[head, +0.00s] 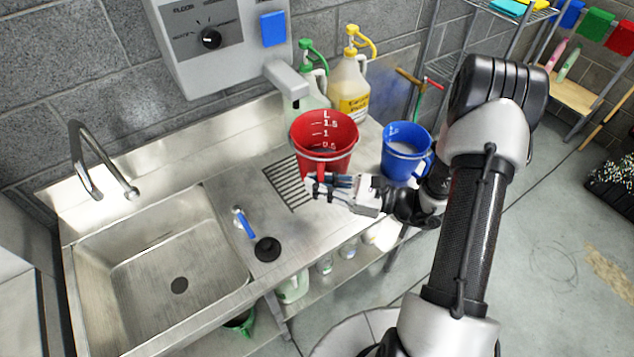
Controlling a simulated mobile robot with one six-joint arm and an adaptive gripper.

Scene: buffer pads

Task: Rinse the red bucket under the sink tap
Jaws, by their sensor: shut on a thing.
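The red bucket (341,131) has white litre marks inside and stands upright at the right part of the steel counter, by the drain grate. Some liquid seems to show low inside it. My gripper (318,188) is at the bucket's near side, shut on what looks like its handle; the exact contact is small. The sink basin (130,262) is at the left, empty, with a dark drain. The curved tap (92,160) stands at its back edge, and no water shows from it.
A blue bucket (404,150) with liquid stands right of the red one, close to my wrist. Pump jugs (349,88) stand behind. A dispenser box (215,45) with a dial and spout hangs above. A blue lever (245,224) and a black stopper (267,249) sit between sink and grate.

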